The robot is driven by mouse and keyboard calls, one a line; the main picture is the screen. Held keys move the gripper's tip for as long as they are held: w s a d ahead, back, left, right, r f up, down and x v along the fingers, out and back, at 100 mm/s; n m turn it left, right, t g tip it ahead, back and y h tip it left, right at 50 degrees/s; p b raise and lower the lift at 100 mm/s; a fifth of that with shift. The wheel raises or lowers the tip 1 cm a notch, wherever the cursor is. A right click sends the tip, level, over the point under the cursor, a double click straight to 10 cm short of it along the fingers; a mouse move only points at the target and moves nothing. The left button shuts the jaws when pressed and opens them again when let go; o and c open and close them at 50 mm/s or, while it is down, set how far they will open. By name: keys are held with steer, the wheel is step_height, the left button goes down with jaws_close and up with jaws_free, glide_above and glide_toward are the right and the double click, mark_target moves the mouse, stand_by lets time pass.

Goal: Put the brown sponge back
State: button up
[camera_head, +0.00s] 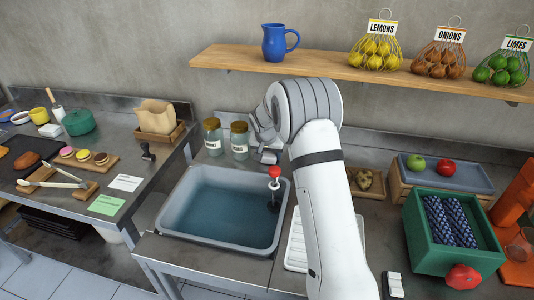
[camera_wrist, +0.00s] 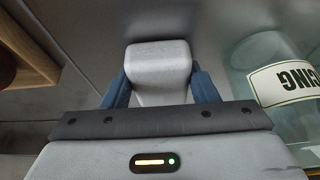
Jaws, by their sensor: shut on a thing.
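My gripper (camera_wrist: 160,88) is shut on a smooth light-grey block-like thing (camera_wrist: 160,55), which sits between its two blue fingers in the wrist view. In the head view my gripper (camera_head: 264,138) is behind the sink, just right of the two lidded jars, partly hidden by my own arm. I cannot pick out a brown sponge for certain in either view. Some brown rounded things (camera_head: 366,181) lie to the right of my arm, partly hidden by it, and I cannot tell what they are.
A water-filled grey sink (camera_head: 224,212) lies in front of my gripper, with a red-topped black fitting (camera_head: 274,183) at its right. A labelled jar (camera_wrist: 285,85) is close on the right in the wrist view. A wooden shelf (camera_head: 330,70) runs above. A green crate (camera_head: 455,240) stands right.

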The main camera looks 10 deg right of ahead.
steer(key=shift+f, duration=0.2)
steer(key=o, duration=1)
steer(key=shift+r, duration=0.15)
steer(key=shift+s+r, duration=0.1)
steer(key=shift+r, duration=0.4)
steer(key=b+v, duration=0.1)
steer(key=v, duration=1)
steer(key=s+d+r+n, duration=0.1)
steer(key=s+r, duration=0.2)
steer(key=s, duration=0.7)
steer(key=s+d+r+n, duration=0.1)
steer(key=s+r, duration=0.3)
steer(key=s, duration=0.5)
steer(key=s+f, duration=0.1)
steer(key=s, duration=0.6)
steer(key=s+f+n+g+y, duration=0.1)
steer(key=s, duration=0.6)
steer(key=s+f+n, duration=0.1)
steer(key=s, duration=0.6)
steer(key=shift+f+y, duration=0.1)
steer(key=shift+y, duration=0.3)
